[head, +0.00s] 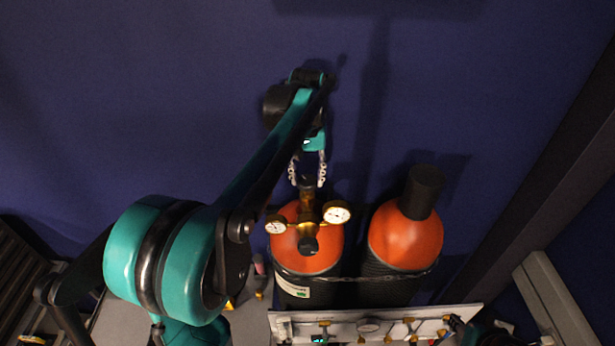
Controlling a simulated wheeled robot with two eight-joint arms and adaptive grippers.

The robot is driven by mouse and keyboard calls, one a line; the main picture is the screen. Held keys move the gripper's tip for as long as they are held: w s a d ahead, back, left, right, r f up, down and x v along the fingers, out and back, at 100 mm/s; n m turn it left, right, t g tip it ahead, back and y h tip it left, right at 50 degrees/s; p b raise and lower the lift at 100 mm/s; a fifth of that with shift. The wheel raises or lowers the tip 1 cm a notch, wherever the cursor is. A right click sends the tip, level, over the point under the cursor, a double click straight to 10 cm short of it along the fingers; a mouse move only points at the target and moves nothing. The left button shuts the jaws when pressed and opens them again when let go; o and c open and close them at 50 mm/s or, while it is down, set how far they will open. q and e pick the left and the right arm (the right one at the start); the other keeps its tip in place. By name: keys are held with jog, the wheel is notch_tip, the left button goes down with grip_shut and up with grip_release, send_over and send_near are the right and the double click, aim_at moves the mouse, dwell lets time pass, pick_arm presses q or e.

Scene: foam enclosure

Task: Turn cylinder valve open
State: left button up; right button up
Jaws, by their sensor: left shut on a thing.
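Two gas cylinders with orange tops stand side by side. The left cylinder (325,257) carries a brass regulator with two round white gauges (337,213) and a brass valve (307,197) at its top. The right cylinder (405,240) has a dark cap. My left gripper (307,178) reaches down over the left cylinder from behind its top. Its two light fingers are shut around the top of the valve, one on each side. The exact contact is small and dark. My right gripper cannot be made out.
A chain (385,278) runs across the front of both cylinders. A pale panel (345,325) with a gauge and brass fittings stands in front of them. A dark blue wall (150,80) lies behind. A dark post (550,170) rises at the right.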

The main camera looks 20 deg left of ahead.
aim_at(308, 180)
pick_arm(q)
jog(key=n, duration=0.6)
jog(key=shift+n+b, duration=0.3)
jog(key=shift+b, duration=0.1)
jog(key=n, duration=0.6)
jog(key=shift+b, duration=0.3)
jog(key=shift+n, duration=0.3)
jog(key=o, duration=1.2)
jog(key=shift+d, duration=0.1)
jog(key=shift+c, duration=0.2)
jog(key=shift+r, duration=0.15)
notch_tip(308, 180, up, 12)
